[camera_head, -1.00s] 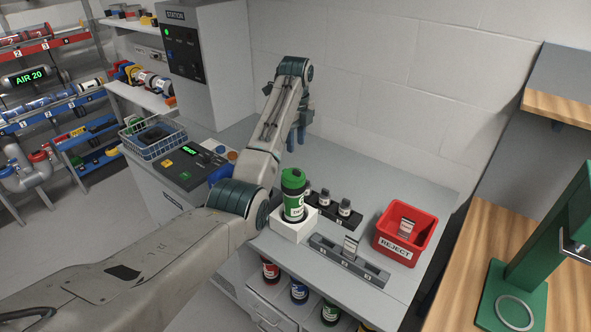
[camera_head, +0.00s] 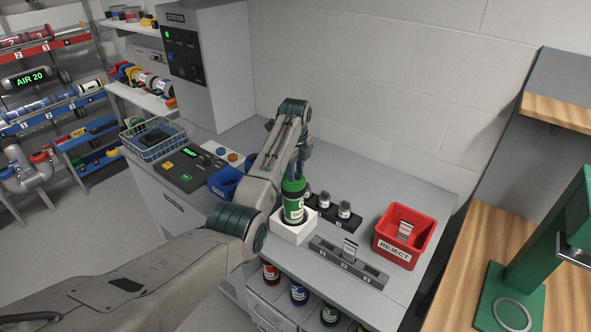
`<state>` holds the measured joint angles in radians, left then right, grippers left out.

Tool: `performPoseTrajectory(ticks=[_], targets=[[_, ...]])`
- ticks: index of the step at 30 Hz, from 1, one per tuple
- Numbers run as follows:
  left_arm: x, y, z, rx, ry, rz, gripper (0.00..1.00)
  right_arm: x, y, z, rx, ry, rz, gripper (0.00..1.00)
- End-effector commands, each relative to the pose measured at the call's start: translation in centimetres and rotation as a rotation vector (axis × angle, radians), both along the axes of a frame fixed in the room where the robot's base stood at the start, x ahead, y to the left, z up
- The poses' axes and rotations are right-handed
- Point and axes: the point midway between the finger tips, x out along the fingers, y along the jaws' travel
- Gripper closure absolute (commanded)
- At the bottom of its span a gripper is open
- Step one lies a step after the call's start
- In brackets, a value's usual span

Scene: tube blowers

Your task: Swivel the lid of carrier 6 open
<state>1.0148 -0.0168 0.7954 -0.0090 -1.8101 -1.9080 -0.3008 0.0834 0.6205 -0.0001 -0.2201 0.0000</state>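A green carrier (camera_head: 293,207) with a white label stands upright in a white block (camera_head: 292,232) on the grey bench. The number on its label is too small to read. Its green top (camera_head: 292,185) looks closed. My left gripper (camera_head: 298,172) points down right at the carrier's top, in line with it in this view. Whether its fingers touch the top, and whether they are open or shut, is too small and dark to tell. My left arm crosses the picture from the lower left. My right gripper is out of view.
Right of the carrier are a dark rack (camera_head: 326,213) with small dark-topped pieces, a grey slotted holder (camera_head: 347,262) with a card, and a red REJECT bin (camera_head: 403,236). A blue bin (camera_head: 226,182) sits left, behind my arm. More carriers (camera_head: 300,292) stand on a shelf below.

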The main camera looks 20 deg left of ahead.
Motion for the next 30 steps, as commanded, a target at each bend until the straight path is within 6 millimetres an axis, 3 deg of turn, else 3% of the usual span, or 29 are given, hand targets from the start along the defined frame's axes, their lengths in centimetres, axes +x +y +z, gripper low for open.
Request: performPoseTrajectory(ticks=[1, 4, 17, 30], targets=[[0.0, 0.0, 0.0, 0.000, 0.000, 0.000, 0.81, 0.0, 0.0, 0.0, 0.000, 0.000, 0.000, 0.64], [0.0, 0.0, 0.0, 0.000, 0.000, 0.000, 1.00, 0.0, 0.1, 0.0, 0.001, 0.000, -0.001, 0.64], [0.3, -0.1, 0.0, 0.000, 0.000, 0.058, 1.00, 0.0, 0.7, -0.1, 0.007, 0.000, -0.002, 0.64], [1.8, -0.2, 0.0, 0.000, 0.000, 0.402, 1.00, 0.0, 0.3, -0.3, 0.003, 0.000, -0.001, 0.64]])
